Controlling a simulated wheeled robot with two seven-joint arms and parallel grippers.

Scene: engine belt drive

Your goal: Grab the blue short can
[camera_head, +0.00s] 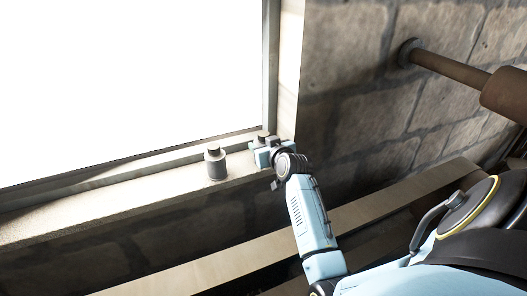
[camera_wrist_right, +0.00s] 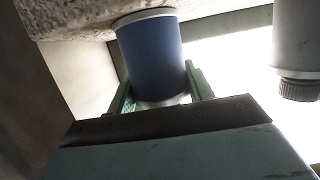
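A short blue can (camera_wrist_right: 152,58) with a pale rim stands on the window sill in the right wrist view, which sees it upside down. My right gripper (camera_wrist_right: 160,72) has its two green fingers on either side of the can's upper part. The fingers look very close to the can, but I cannot tell whether they press on it. In the head view, my right gripper (camera_head: 264,150) is at the sill's right end, and a can top (camera_head: 262,135) shows just behind it, the rest hidden. My left gripper is out of view.
A grey can with a dark cap (camera_head: 215,163) stands on the sill (camera_head: 120,198) left of my right gripper; it also shows in the wrist view (camera_wrist_right: 296,45). The window frame (camera_head: 271,70) and stone wall (camera_head: 350,90) are close on the right. The sill's left part is clear.

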